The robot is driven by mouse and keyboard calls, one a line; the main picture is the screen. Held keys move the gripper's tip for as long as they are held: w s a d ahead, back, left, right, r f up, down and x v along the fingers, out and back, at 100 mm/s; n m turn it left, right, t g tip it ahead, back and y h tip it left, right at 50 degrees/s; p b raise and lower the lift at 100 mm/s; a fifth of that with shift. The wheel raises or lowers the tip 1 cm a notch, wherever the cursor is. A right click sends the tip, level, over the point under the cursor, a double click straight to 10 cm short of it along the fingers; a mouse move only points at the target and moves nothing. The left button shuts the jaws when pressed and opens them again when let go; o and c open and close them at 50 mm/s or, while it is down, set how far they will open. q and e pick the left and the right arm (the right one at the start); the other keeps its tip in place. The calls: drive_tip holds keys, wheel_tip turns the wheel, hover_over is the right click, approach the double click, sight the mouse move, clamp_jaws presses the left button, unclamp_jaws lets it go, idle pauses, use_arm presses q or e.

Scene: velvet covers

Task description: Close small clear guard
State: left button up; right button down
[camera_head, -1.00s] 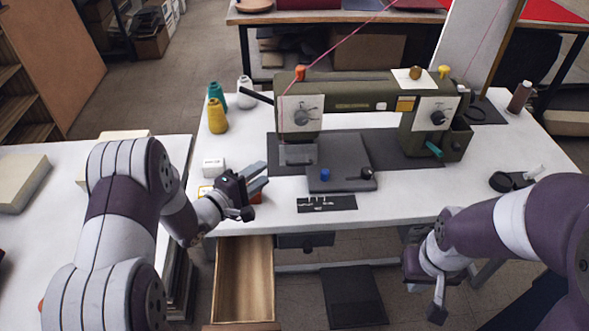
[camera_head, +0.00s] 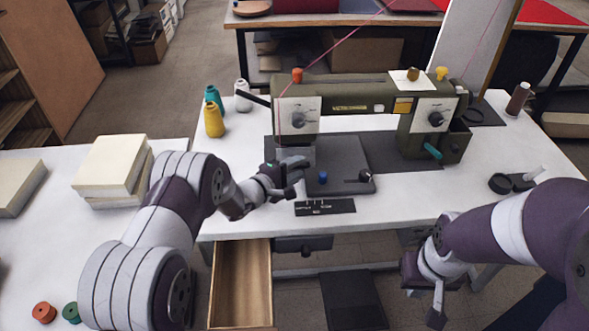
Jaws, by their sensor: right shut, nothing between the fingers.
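The green sewing machine (camera_head: 350,95) stands on the white table. The small clear guard (camera_head: 308,154) looks like a pale, see-through plate below the machine's left head, and my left gripper partly covers it. My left gripper (camera_head: 303,174) is at the front left of the guard, over the left edge of the dark machine bed. I cannot tell whether it touches the guard or how far its fingers are apart. My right gripper (camera_head: 437,317) is shut and empty, low in front of the table at the right.
A dark sliding plate with a blue knob (camera_head: 323,177) lies right of my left gripper. A wooden drawer (camera_head: 240,285) stands open below the table. Thread cones (camera_head: 214,120) stand at the back left. A black tool (camera_head: 512,182) lies at the right.

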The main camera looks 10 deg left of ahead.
use_arm(q)
clamp_jaws()
drive_tip(key=shift+f+m+b, duration=0.3)
drive_tip(key=shift+f+b, duration=0.35)
drive_tip(key=shift+b, duration=0.4)
drive_tip(key=shift+w+r+t, duration=0.1)
drive_tip(key=shift+t, duration=0.3)
drive_tip(key=shift+r, duration=0.15)
unclamp_jaws()
drive_tip(key=shift+a, duration=0.1)
drive_tip(key=p+v, duration=0.1)
drive_tip(key=v, duration=1.1)
drive_tip(key=shift+s+a, duration=0.2)
drive_tip(key=shift+s, duration=0.05)
